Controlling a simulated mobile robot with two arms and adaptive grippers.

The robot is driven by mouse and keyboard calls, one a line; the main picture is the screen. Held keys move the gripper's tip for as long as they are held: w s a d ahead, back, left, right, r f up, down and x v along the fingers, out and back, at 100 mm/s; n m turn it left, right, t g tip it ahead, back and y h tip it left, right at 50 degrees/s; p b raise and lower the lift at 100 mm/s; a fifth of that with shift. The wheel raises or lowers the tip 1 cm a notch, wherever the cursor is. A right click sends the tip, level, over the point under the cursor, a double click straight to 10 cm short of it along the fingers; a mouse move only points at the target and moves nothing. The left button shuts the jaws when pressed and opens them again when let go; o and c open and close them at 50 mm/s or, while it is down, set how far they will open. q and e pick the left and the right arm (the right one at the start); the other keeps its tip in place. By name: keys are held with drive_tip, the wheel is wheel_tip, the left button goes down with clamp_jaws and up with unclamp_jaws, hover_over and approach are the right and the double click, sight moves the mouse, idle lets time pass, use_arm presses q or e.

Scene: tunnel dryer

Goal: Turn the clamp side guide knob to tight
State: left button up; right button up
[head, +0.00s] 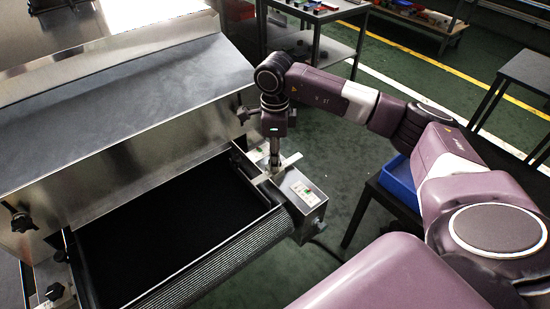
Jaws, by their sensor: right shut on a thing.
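My right gripper (274,162) points straight down at the right side guide of the dryer's belt, beside the small control box. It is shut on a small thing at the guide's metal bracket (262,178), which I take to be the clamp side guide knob. The fingers hide most of this knob, so its setting cannot be read. A black knob (55,291) shows at the left side of the belt. My left gripper is not in view.
The dryer's steel hood (130,95) rises behind the black belt (165,235), with star knobs (243,114) on its front. A control box (299,190) sits close right of the gripper. A blue bin (400,183) stands on a dark table at right.

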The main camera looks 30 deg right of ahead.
drive_tip(key=shift+m, duration=0.5)
drive_tip(key=o, duration=1.2)
drive_tip(key=shift+c, duration=0.2)
wheel_tip(320, 180, up, 12)
